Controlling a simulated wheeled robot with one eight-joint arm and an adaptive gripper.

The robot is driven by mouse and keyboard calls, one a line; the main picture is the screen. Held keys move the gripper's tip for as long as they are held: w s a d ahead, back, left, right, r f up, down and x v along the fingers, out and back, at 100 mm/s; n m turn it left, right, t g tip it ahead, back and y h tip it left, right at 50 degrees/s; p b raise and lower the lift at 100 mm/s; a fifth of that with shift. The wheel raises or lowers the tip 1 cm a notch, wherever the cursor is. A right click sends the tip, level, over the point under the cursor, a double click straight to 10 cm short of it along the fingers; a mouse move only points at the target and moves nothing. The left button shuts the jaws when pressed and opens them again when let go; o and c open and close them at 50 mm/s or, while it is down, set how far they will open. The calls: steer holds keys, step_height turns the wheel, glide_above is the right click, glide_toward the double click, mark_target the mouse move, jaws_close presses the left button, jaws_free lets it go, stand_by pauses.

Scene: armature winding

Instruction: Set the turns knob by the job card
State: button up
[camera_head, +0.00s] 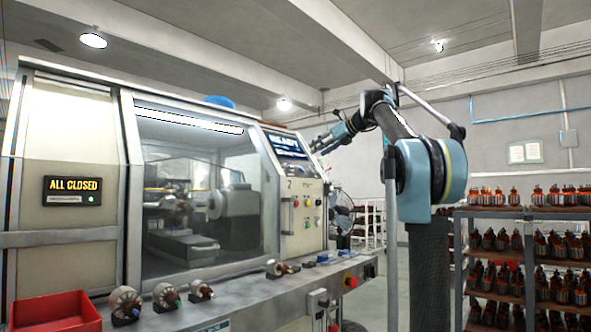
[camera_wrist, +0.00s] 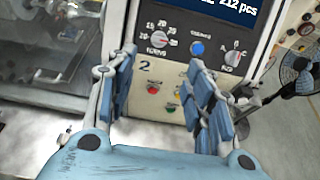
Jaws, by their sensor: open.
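In the head view my gripper (camera_head: 322,143) is beside the panel's upper right edge. I cannot make out a job card for certain; pale sheets (camera_head: 525,152) hang on the far wall, unreadable.
A blue button (camera_wrist: 197,47) and a second knob (camera_wrist: 232,58) sit right of the turns knob. A display (camera_wrist: 225,8) above shows "212 pcs". A fan (camera_wrist: 296,72) stands at right. A red tray (camera_head: 60,312) and several armatures (camera_head: 126,303) lie on the front ledge.

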mark_target(290, 169)
steer(key=x, duration=1.5)
steer(key=shift+f, duration=0.2)
steer(key=shift+c, duration=0.3)
steer(key=c, duration=1)
